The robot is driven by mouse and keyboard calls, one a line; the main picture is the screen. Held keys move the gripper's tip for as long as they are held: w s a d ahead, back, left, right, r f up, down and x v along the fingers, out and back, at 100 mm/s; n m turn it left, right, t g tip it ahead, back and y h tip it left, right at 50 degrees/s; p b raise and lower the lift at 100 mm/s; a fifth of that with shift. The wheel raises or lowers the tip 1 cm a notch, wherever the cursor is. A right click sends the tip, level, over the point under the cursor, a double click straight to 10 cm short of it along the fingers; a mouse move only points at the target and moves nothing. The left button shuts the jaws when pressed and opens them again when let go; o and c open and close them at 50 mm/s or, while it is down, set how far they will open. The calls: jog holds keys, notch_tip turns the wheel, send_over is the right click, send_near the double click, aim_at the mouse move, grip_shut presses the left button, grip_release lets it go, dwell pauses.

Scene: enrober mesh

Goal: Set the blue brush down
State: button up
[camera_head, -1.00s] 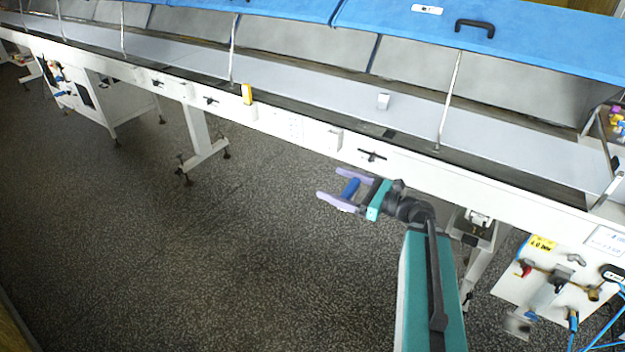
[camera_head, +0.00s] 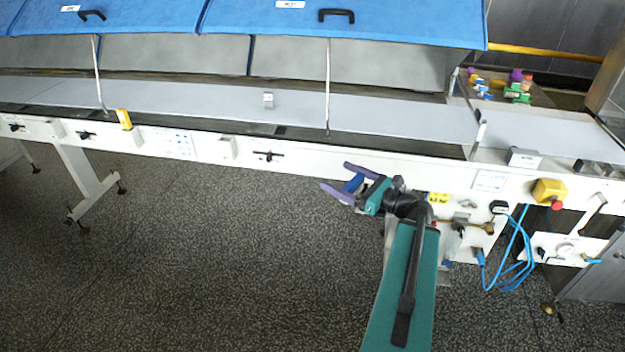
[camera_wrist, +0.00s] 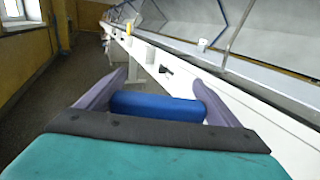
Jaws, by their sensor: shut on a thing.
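The blue brush (camera_wrist: 158,107) lies crosswise between the two purple fingers of my gripper (camera_wrist: 155,95) in the wrist view. Only a plain blue cylindrical part of it shows. In the head view my gripper (camera_head: 340,180) is shut on the brush (camera_head: 354,183) and holds it above the dark floor, in front of the white machine side. The rest of the brush is hidden by the gripper or cannot be made out.
A long white conveyor machine (camera_head: 215,165) with a grey belt (camera_head: 390,120) and raised blue covers (camera_head: 390,20) runs behind my gripper. Colourful small items (camera_head: 510,88) stand at its back right. Blue hoses (camera_head: 515,245) and an emergency stop (camera_head: 550,192) are at the right.

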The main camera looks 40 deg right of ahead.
jog(key=s+d+m+h, duration=0.2)
jog(key=s+d+h, duration=0.2)
jog(key=s+d, duration=0.5)
jog(key=shift+d+f+m+t, duration=0.15)
jog(key=shift+d+m+t, duration=0.15)
jog(key=shift+d+t, duration=0.15)
